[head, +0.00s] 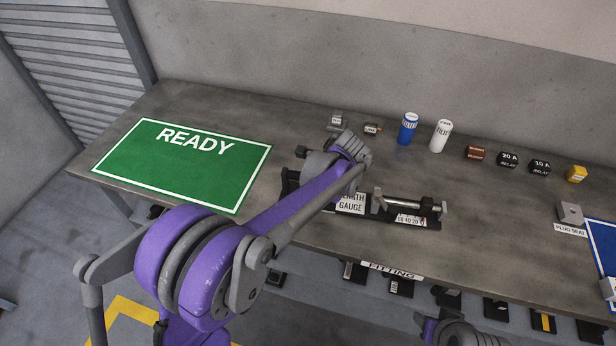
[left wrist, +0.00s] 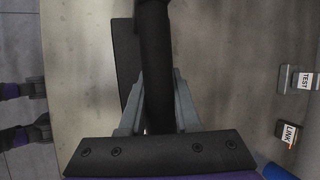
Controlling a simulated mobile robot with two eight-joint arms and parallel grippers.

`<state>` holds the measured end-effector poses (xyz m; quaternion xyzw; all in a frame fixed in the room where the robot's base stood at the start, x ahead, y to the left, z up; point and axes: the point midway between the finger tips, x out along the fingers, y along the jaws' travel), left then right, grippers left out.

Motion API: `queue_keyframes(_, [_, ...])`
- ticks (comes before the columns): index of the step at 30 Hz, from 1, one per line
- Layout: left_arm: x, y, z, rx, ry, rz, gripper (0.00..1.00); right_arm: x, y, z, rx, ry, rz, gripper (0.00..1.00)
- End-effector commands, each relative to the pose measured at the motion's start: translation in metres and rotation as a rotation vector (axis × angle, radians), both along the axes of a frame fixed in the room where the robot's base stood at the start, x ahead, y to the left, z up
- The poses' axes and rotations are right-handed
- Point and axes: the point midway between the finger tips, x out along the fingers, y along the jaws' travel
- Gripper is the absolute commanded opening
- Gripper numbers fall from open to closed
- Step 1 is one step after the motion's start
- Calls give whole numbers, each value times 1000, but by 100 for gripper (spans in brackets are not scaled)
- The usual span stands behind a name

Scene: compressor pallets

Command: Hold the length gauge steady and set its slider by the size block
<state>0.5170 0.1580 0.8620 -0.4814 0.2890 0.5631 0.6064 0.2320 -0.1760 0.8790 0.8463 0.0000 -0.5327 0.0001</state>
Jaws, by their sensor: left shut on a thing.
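The length gauge (head: 377,211) lies on the bench in the head view, a long black base with a white label. A bright metal rod (head: 403,204) runs along its right part, with a dark slider-like piece (head: 426,206) near the right end above a numbered scale. My left arm covers the gauge's left part. In the left wrist view my left gripper (left wrist: 157,95) is shut on a black bar (left wrist: 154,40) of the gauge, with one grey finger on each side. No size block can be told for sure.
A green READY mat (head: 180,168) lies at left. Small grey blocks (head: 337,118), a blue can (head: 407,129), a white can (head: 440,136) and several small parts stand along the back. A plug seat (head: 570,213) is at right. Labelled FITTING slots (head: 392,271) line the front.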

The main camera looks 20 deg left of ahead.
Motion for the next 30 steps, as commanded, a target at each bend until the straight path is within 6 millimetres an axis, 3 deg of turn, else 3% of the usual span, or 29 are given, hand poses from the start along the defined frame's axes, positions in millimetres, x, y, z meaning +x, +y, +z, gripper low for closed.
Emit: queue_keyframes(30, [1,-13,0,-1,-1,-1,0,0,0,-1,0,0,0,50])
